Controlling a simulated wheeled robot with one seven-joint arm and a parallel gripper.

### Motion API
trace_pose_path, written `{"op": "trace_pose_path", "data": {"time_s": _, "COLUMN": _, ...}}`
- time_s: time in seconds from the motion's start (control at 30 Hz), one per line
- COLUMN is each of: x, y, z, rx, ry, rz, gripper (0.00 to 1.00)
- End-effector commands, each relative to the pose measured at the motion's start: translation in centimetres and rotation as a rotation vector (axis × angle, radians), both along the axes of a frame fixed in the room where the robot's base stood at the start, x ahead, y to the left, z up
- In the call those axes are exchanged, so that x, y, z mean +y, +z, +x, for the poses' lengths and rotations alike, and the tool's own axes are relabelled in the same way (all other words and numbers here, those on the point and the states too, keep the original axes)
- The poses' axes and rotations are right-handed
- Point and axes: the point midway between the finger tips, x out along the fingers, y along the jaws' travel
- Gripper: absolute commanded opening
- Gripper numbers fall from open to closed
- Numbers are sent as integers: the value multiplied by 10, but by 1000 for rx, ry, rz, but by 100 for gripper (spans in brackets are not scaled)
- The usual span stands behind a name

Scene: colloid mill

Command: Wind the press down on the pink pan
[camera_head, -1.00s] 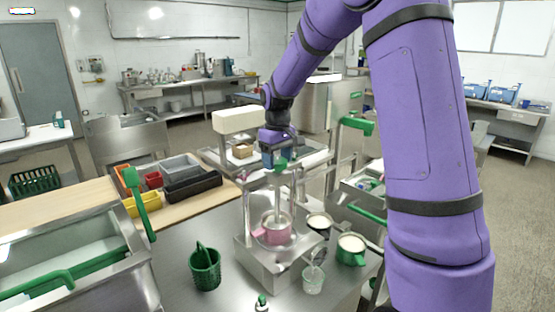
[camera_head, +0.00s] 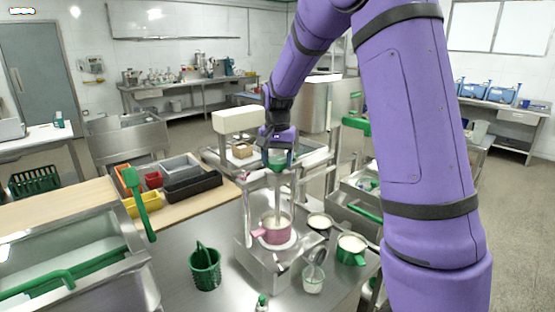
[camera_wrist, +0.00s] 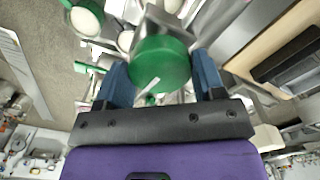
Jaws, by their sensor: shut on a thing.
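The press (camera_head: 268,257) stands on the metal table, with a frame, a vertical screw and a green knob at its top. The pink pan (camera_head: 274,233) sits on the press base under the screw, its handle pointing left, with pale contents. My gripper (camera_head: 277,160) is above the press, pointing down, shut on the green knob (camera_head: 276,163). In the wrist view the round green knob (camera_wrist: 160,63) lies between the two blue fingers, with a white mark on its top. The knob hides most of the screw and the pan from the wrist camera.
A green pot (camera_head: 350,249), a dark pan (camera_head: 319,221) and a clear cup (camera_head: 313,279) stand right of the press. A green basket (camera_head: 205,268) is at its left. A small green-capped bottle (camera_head: 262,302) stands in front. Colored bins (camera_head: 152,181) sit on the wooden bench.

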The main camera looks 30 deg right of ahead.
Motion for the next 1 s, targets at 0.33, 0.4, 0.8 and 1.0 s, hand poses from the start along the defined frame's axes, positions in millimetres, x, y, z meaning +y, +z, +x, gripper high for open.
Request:
{"op": "trace_pose_path", "data": {"time_s": 0.33, "x": 0, "y": 1, "z": 1, "rx": -4, "ry": -226, "rz": 0, "gripper": 39}}
{"op": "trace_pose_path", "data": {"time_s": 0.4, "x": 0, "y": 1, "z": 1, "rx": -4, "ry": -255, "rz": 0, "gripper": 39}}
{"op": "trace_pose_path", "data": {"time_s": 0.8, "x": 0, "y": 1, "z": 1, "rx": -4, "ry": -320, "rz": 0, "gripper": 39}}
{"op": "trace_pose_path", "data": {"time_s": 1.0, "x": 0, "y": 1, "z": 1, "rx": -4, "ry": -320, "rz": 0, "gripper": 39}}
